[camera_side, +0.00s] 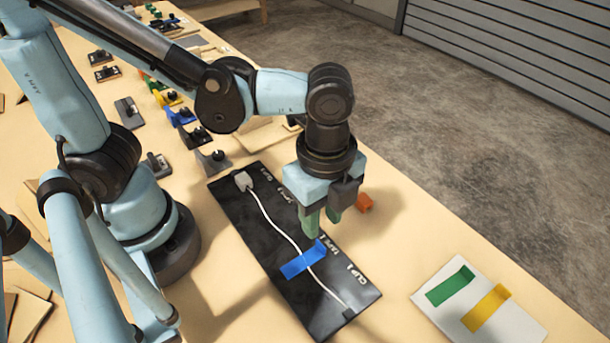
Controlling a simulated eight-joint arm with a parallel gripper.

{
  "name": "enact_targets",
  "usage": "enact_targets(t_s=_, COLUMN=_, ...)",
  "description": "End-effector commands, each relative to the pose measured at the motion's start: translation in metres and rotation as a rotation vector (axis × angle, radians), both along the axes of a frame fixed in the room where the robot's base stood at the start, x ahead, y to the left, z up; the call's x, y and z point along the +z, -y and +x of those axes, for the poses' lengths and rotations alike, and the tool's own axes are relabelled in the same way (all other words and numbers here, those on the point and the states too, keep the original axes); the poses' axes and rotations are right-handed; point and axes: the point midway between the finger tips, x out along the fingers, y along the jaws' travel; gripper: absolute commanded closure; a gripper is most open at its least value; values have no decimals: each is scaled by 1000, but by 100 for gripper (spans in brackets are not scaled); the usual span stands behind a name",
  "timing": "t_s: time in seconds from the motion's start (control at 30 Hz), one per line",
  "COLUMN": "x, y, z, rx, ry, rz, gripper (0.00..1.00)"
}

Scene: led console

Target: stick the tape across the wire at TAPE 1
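A black board (318,318) lies on the table with a white wire (275,228) running along it from a white plug-like block (243,180) to its near end. A blue tape strip (303,261) lies across the wire beside the printed TAPE 1 label, its right end bent upward. My gripper (322,224) points down just above the board, behind the tape's raised end. Its two green fingers are apart with nothing visible between them. Whether the near fingertip touches the tape I cannot tell.
A white card (425,301) at the right holds a green tape strip (450,287) and a yellow one (486,308). A small orange block (364,203) sits behind my gripper. Several clips and small fixtures stand along the back left. The table's right edge runs beyond the card.

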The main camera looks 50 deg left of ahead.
Motion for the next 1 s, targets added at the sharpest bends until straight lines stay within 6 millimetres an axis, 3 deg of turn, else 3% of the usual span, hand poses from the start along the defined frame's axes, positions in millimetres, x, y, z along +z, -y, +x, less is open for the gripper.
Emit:
enact_targets(t_s=0.3, x=39, y=0, z=0, rx=0, ry=0, rz=0, gripper=66)
enact_targets(t_s=0.67, x=58, y=-7, z=4, rx=65, ry=19, rz=-14, gripper=66)
enact_targets(t_s=0.77, x=57, y=-26, z=16, rx=246, ry=75, rz=-57, gripper=66)
enact_targets(t_s=1.0, x=56, y=-103, z=50, rx=952, ry=294, rz=-258, gripper=66)
